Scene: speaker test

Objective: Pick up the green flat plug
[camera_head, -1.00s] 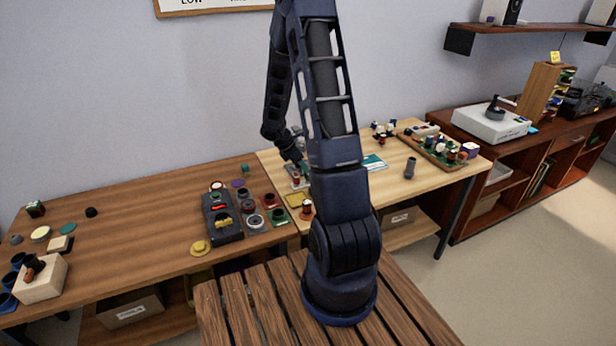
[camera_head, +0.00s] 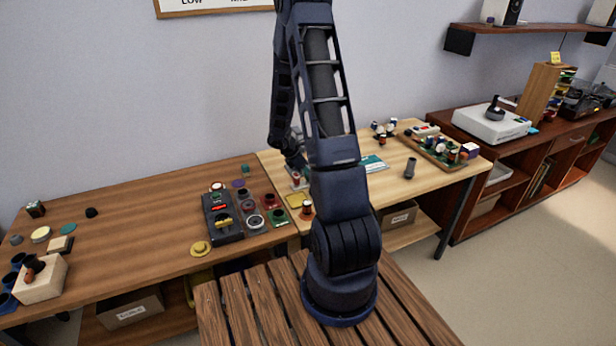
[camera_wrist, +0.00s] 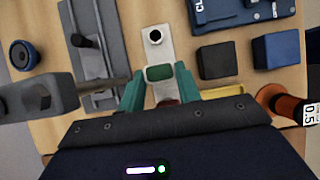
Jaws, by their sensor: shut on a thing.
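In the wrist view, a small dark green, flat-topped plug (camera_wrist: 159,72) sits between the teal fingers of my gripper (camera_wrist: 159,84). The fingers are shut on it, one on each side. A pale metal strip (camera_wrist: 156,48) with a dark round hole lies just beyond and beneath the plug. I cannot tell whether the plug touches the strip. In the head view, my gripper is low over the pale right-hand table, mostly hidden by my arm, and the plug cannot be made out.
In the wrist view, a grey fixture with a black handle (camera_wrist: 88,42) stands at left. Two dark blocks (camera_wrist: 217,60) (camera_wrist: 277,50) and an orange spool (camera_wrist: 284,102) are at right. A tray of parts (camera_head: 440,151) is on the right table; a black control box (camera_head: 222,216) is on the left table.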

